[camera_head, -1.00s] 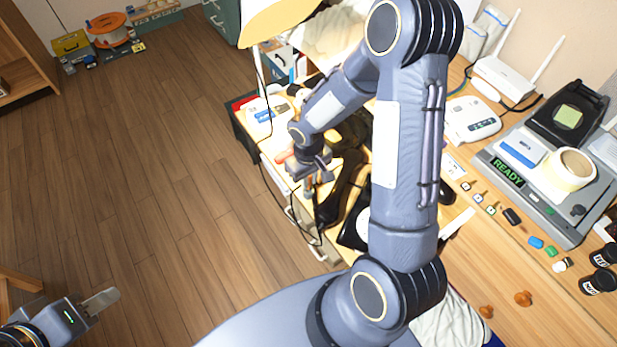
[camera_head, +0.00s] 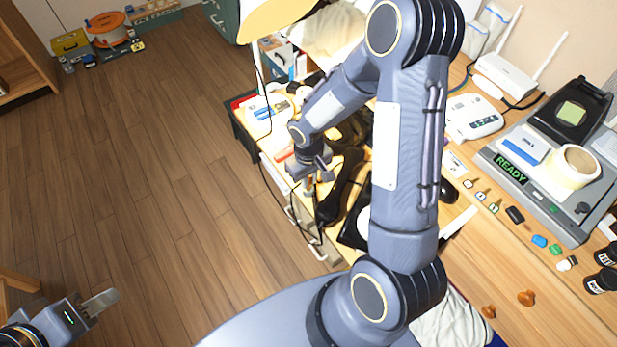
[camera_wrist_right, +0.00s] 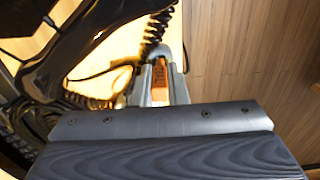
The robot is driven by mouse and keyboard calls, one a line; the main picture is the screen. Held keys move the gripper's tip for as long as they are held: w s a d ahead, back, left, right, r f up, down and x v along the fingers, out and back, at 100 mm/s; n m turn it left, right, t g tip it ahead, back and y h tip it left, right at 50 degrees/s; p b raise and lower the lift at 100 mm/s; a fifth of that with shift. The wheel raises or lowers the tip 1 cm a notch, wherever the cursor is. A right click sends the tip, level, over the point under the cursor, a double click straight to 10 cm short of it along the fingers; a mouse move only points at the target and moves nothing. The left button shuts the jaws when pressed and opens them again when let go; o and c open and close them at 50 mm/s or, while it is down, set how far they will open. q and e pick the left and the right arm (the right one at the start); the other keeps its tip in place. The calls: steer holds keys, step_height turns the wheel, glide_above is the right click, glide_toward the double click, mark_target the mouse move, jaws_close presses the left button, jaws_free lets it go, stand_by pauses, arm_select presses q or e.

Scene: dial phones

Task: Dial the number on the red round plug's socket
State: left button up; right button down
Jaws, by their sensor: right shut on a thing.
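My right gripper (camera_head: 310,180) is over the front edge of the desk, beside a black telephone (camera_head: 343,190) with a white disc (camera_head: 364,226). In the right wrist view, my right gripper (camera_wrist_right: 160,75) is shut on a small orange piece (camera_wrist_right: 158,84) with dark marks too small to read. A black coiled cord (camera_wrist_right: 155,30) runs behind it, and curved black phone parts (camera_wrist_right: 60,60) fill the left. My left gripper (camera_head: 98,302) is low at the left over the floor, and its opening cannot be made out. I cannot make out a red round plug or its socket number.
My right arm hides much of the desk. A grey device reading READY (camera_head: 515,170) with a tape roll (camera_head: 577,163), a white router (camera_head: 505,75) and a white box with buttons (camera_head: 473,117) stand at the right. Thin black cables hang over the desk's front edge.

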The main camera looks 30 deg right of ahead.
steer(key=shift+f+b, duration=0.75)
steer(key=shift+f, duration=0.05)
steer(key=c, duration=1.3)
jaws_free()
steer(key=shift+c, duration=0.2)
steer(key=shift+r+p, duration=0.5)
steer(key=shift+r, duration=3.45)
